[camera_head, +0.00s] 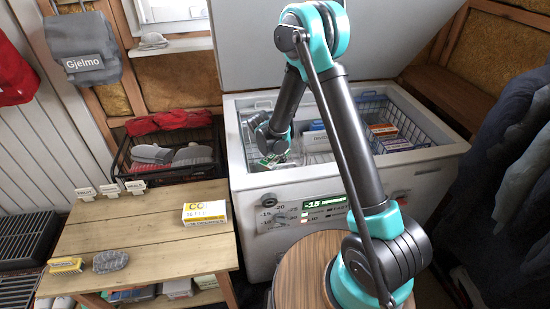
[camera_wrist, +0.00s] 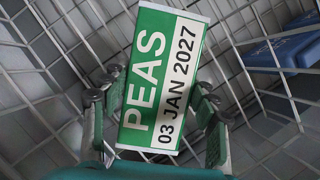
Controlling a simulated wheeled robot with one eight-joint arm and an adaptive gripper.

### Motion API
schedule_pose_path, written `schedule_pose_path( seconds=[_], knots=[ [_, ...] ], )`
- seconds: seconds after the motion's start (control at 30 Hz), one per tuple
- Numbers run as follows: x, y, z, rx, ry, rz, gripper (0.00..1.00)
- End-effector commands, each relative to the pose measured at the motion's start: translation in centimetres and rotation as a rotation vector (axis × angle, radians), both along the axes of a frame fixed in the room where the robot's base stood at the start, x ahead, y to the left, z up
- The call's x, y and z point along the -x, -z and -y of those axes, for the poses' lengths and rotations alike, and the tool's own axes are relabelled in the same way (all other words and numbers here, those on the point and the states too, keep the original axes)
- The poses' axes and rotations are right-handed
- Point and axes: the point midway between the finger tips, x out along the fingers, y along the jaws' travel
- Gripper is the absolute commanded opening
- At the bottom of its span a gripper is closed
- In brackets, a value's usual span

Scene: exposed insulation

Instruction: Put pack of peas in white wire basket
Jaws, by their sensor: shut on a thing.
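My gripper (camera_wrist: 156,98) is shut on the pack of peas (camera_wrist: 165,75), a green and white pack with "PEAS" and "03 JAN 2027" on its face. The fingers lie along its two sides in the wrist view. White wire mesh (camera_wrist: 40,70) of a basket surrounds and lies behind the pack there; I cannot tell whether the pack touches it. In the head view my gripper (camera_head: 272,143) is low inside the left part of the open chest freezer (camera_head: 242,165), and the pack is mostly hidden.
Boxes (camera_head: 385,132) stand in the right of the freezer. A blue item (camera_wrist: 285,50) lies near the mesh. The freezer's raised lid is behind my arm. A wooden table (camera_head: 150,235) with a small box (camera_head: 204,213) and brushes stands at left, before a dark crate (camera_head: 130,172).

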Motion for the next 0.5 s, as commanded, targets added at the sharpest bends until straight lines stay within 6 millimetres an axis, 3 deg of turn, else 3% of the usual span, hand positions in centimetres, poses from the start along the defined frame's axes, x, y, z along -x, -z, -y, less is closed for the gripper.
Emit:
schedule_pose_path(
  seconds=[0.1,0.13,0.3,0.5],
  knots=[
    [-0.02,0.19,0.00,0.000,0.000,0.000,0.14],
    [-0.02,0.23,-0.01,0.000,0.000,0.000,0.61],
    [-0.01,0.19,-0.01,0.000,0.000,0.000,0.80],
    [-0.01,0.18,-0.01,0.000,0.000,0.000,0.80]
  ],
)
